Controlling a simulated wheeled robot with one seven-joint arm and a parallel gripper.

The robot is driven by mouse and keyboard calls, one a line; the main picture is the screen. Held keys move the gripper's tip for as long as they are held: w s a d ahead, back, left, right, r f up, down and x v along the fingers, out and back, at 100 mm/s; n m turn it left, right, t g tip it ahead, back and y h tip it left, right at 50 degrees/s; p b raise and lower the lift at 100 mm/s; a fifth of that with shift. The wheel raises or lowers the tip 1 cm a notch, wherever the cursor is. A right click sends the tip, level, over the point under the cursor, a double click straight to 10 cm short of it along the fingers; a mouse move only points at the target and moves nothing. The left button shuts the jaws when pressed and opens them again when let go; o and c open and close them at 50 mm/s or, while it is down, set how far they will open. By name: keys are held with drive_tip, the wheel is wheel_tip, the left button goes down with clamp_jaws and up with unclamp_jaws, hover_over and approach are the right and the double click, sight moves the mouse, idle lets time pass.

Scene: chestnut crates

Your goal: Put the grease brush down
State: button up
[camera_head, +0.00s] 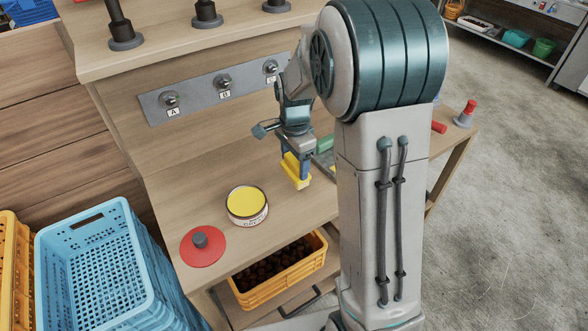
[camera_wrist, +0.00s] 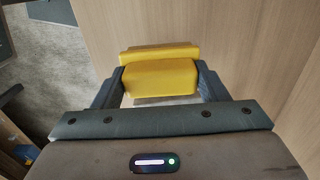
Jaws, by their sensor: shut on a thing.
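My gripper (camera_head: 298,172) is shut on the grease brush, a yellow block-like thing (camera_head: 294,168), over the wooden bench (camera_head: 225,172). In the wrist view the yellow brush (camera_wrist: 160,77) sits between the two dark fingers of my gripper (camera_wrist: 160,82). The brush seems to be held a little above the bench top; the exact gap cannot be told. No bristles show clearly. A round tin (camera_head: 247,219) with yellow contents, likely grease, stands open on the bench, to the left of and nearer than the brush.
A red disc with a dark knob (camera_head: 203,247) lies at the bench's front left. A plate with knobs (camera_head: 224,84) is on the back panel. A green thing (camera_head: 324,145) is partly hidden behind my arm. An orange crate (camera_head: 281,287) of dark chestnuts sits below; blue crates (camera_head: 95,225) stand left.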

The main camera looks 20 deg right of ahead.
sight(294, 172)
drive_tip(key=shift+a+f, duration=0.1)
drive_tip(key=shift+f, duration=1.95)
drive_tip(key=shift+f, duration=0.1)
drive_tip(key=shift+f, duration=0.15)
drive_tip(key=o, duration=1.1)
